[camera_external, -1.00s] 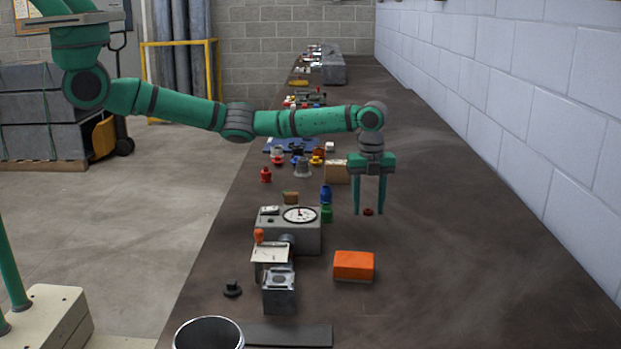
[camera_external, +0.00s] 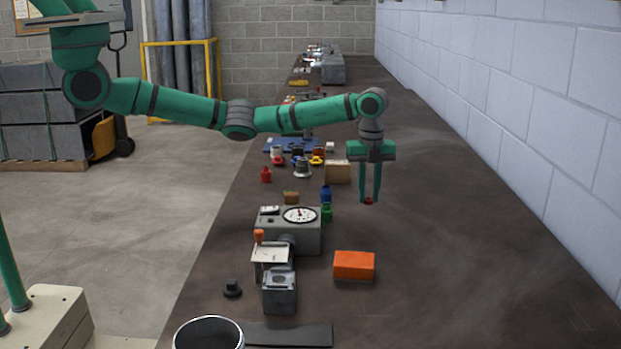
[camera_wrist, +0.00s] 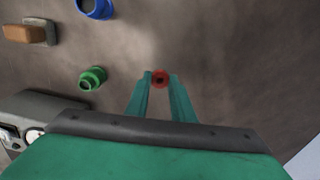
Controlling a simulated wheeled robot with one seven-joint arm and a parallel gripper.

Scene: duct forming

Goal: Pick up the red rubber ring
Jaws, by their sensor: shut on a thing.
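The red rubber ring (camera_external: 368,201) is small and round with a dark centre. It sits between the fingertips of my gripper (camera_external: 369,199), which is shut on it. In the external view the ring is at the tips, apparently a little above the dark bench top. In the wrist view the ring (camera_wrist: 160,79) shows at the far end of the two green fingers of my gripper (camera_wrist: 160,82), and its dark hole faces the camera.
A blue fitting (camera_external: 326,193) and a green fitting (camera_external: 327,213) stand left of my gripper. A grey gauge box (camera_external: 268,236) and an orange block (camera_external: 354,267) are nearer the camera. The bench (camera_external: 470,240) is clear to the right, up to the white wall (camera_external: 540,110).

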